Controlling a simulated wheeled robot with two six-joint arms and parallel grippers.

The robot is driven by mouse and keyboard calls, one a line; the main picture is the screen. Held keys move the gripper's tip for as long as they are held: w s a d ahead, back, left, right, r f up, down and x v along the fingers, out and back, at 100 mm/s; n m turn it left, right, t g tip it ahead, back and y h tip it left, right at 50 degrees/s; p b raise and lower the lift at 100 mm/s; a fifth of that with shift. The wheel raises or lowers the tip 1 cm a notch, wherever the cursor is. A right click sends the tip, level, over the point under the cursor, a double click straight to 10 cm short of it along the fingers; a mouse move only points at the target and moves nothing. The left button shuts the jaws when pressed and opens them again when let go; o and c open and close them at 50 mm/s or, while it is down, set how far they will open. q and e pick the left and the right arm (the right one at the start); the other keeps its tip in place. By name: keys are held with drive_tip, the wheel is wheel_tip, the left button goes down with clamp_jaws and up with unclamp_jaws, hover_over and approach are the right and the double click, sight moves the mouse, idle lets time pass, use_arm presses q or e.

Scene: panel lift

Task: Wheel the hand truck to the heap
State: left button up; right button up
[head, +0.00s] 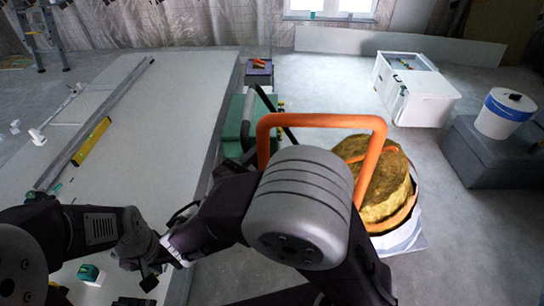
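The hand truck's orange tube handle (320,121) stands in the middle of the head view. My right arm hides much of its frame. A yellow insulation roll (380,178) sits just beyond and to the right of the handle; I cannot tell whether the truck bears it. My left gripper (150,277) is low at the left, dark and small, apart from the handle; its opening is unclear. My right gripper (178,252) seems to be close beside it, partly overlapped, with its fingers unclear. I cannot make out a distinct heap.
A large pale panel (190,90) lies at the left, bearing a yellow level (92,141). A white cabinet (415,88) lies at the upper right. A white bucket (503,113) stands on a grey block (490,160). Grey floor is clear at upper middle and lower right.

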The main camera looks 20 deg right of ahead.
clamp_jaws()
idle(1.4)
